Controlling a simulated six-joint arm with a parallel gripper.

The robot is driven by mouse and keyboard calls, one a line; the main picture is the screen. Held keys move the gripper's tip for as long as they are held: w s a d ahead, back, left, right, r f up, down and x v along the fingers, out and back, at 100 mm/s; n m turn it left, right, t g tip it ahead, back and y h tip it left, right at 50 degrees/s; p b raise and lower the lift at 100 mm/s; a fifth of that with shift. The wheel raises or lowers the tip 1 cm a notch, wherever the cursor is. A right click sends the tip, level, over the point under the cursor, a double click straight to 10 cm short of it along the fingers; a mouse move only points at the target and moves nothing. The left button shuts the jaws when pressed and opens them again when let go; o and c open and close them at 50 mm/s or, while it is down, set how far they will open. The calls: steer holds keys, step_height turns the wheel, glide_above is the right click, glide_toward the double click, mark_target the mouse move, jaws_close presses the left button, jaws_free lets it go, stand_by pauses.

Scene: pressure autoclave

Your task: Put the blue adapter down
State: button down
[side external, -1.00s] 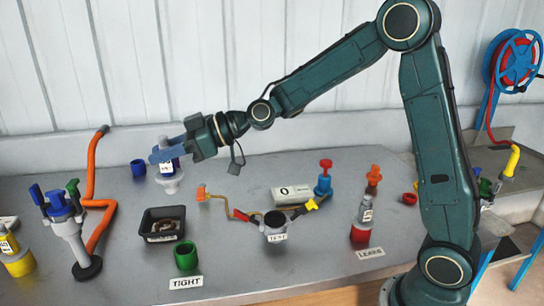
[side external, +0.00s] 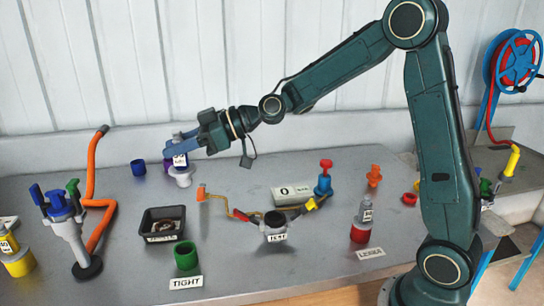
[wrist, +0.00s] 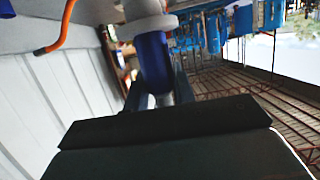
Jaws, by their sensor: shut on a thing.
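The blue adapter (side external: 180,161) is a blue and pale piece with a white label and a wide white flange at its lower end. My gripper (side external: 178,151) is shut on its upper part and holds it about upright at the back left of the bench. I cannot tell whether the flange touches the bench. In the wrist view the adapter's blue body (wrist: 154,60) shows between the fingers, with its pale flange toward the top edge.
A blue cup (side external: 138,167) stands just left of the adapter. A black tray (side external: 148,233) and a green cup (side external: 186,256) are nearer the front. An orange hose (side external: 93,190) rises at the left. Bare bench lies right of the adapter, before a grey block (side external: 287,196).

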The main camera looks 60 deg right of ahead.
steer(key=w+d+f+v, duration=0.1)
steer(key=f+v, duration=0.1)
steer(key=v, duration=0.8)
steer(key=d+f+v, duration=0.1)
steer(key=d+v, duration=0.1)
steer(key=v, duration=0.9)
step_height(320, 180, down, 17)
steer(key=shift+w+a+r, duration=0.2)
steer(key=shift+w+r, duration=0.05)
steer(key=shift+w, duration=0.15)
steer(key=shift+f, duration=1.9)
steer(key=shift+f, duration=0.25)
steer(key=c, duration=1.2)
jaws_free()
steer(key=shift+o, duration=0.2)
